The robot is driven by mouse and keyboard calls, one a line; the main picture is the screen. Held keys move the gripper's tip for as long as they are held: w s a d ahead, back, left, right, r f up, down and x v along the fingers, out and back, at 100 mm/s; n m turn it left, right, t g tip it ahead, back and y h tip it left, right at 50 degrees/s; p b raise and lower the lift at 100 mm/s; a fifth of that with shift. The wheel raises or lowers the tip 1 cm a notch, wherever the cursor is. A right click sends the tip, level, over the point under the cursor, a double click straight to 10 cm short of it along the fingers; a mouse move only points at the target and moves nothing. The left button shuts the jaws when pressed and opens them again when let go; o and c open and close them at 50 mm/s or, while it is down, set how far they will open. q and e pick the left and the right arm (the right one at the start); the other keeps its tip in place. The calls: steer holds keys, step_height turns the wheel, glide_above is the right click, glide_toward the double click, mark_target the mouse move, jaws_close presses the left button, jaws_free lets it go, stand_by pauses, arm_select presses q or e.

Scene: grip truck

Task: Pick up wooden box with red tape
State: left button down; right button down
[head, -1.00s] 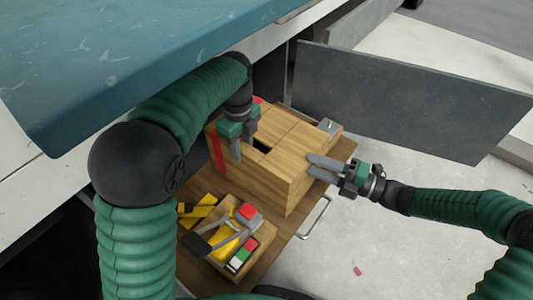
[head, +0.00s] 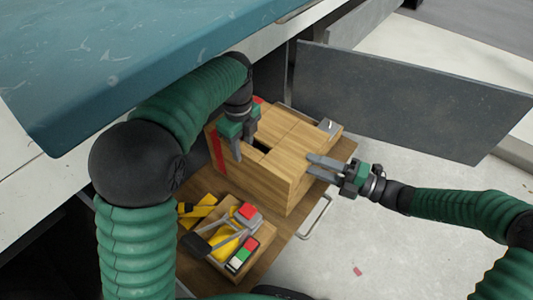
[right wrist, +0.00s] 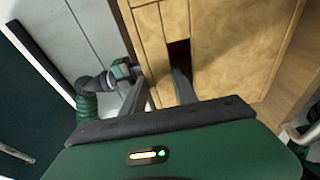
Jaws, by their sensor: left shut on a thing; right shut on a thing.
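The wooden box (head: 290,180) with red tape (head: 216,150) at its left corner sits on a wooden board in the head view. The box also fills the upper part of the right wrist view (right wrist: 225,50). My left gripper (head: 242,148) is shut on the box's left side, at the edge by a dark opening in the top. My right gripper (head: 318,168) is shut on the box's right side, by its upper edge. In the right wrist view one right finger enters a dark slot and the other lies outside the box wall.
A small wooden tray (head: 248,262) with tools and coloured blocks stands in front of the box. A metal handle (head: 315,218) is on the board's right edge. A grey panel (head: 410,105) stands behind, and a teal cover (head: 150,60) hangs over the left.

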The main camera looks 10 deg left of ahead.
arm_select(q)
steer(key=shift+r, duration=0.1)
stand_by(0.3)
steer(key=shift+w+r+p, duration=0.2)
steer(key=shift+r+p, duration=0.5)
step_height(320, 180, up, 4)
steer(key=p, duration=0.3)
steer(key=shift+p, duration=0.4)
steer(key=shift+f, duration=0.15)
